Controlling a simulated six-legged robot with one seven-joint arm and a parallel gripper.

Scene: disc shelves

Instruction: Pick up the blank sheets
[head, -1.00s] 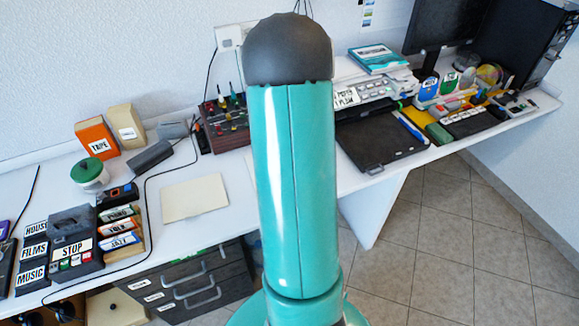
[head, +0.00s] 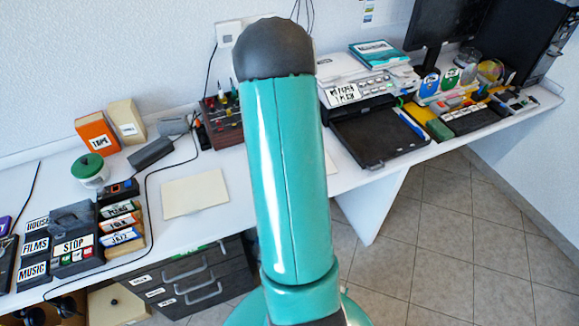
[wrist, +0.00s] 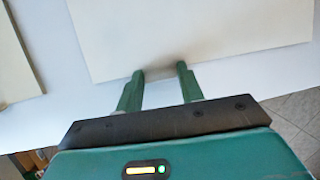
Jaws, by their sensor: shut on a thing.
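The blank sheets (wrist: 200,35) are a flat cream-white stack filling much of the wrist view, lying over the white desk. My gripper (wrist: 162,72) has its two green fingers at the near edge of these sheets and is shut on them. The fingertips are partly lost in shadow at the edge. In the head view my arm hides the gripper and most of what it holds. Another cream sheet or pad (head: 195,193) lies flat on the desk left of my arm.
A black tray machine (head: 375,138) stands right of my arm. A STOP-labelled box (head: 75,255) and labelled cassettes (head: 122,225) are at left. Dark drawers (head: 180,285) sit below the desk. Open floor lies at right.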

